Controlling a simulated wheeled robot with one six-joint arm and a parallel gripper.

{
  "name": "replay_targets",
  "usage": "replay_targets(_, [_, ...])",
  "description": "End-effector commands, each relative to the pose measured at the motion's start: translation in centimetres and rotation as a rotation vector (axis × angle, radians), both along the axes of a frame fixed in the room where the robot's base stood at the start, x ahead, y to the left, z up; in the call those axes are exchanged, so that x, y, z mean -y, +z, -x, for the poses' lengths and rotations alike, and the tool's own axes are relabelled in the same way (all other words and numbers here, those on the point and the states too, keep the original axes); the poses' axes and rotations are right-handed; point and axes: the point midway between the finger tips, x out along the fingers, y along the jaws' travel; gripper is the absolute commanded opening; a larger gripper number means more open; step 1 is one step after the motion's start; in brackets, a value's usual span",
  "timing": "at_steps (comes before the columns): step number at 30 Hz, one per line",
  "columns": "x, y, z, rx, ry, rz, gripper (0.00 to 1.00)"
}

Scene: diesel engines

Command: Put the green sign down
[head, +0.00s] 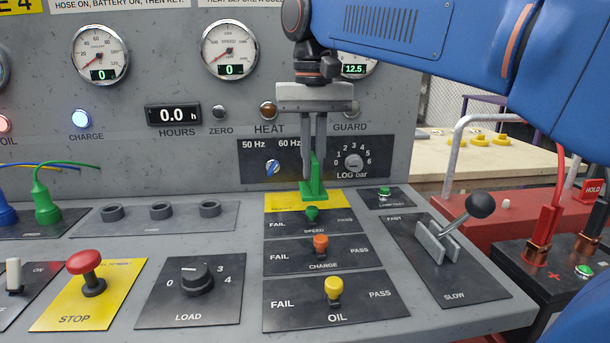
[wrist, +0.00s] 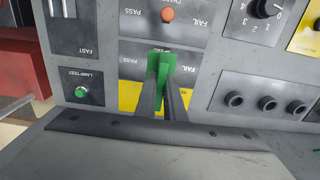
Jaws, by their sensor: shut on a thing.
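The green sign (head: 314,187) has a flat foot and an upright tab. It shows over the yellow strip (head: 283,201) behind the SPEED switch. My gripper (head: 313,172) points down from above and is shut on the sign's upright tab. In the wrist view the sign (wrist: 161,62) is between the fingers (wrist: 166,95) of my gripper. The sign looks upright. I cannot tell whether its foot rests on the panel or hangs just above it.
The SPEED switch (head: 311,213) with its green knob stands close in front of the sign. The orange CHARGE switch (head: 320,243) and yellow OIL switch (head: 333,288) are nearer. A lamp test button (head: 384,191) and a black-knobbed lever (head: 479,206) are to the right.

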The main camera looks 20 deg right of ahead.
Motion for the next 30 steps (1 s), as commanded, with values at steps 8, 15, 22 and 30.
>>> replay_targets(8, [1.2,0.0,-5.9,0.0,-0.002,0.0,0.0])
replay_targets(15, [1.8,0.0,-9.3,0.0,-0.001,0.0,0.0])
replay_targets(22, [2.3,-0.1,-11.5,0.0,0.0,0.0,0.0])
replay_targets(30, [2.2,-2.7,-11.3,0.0,0.001,0.0,0.0])
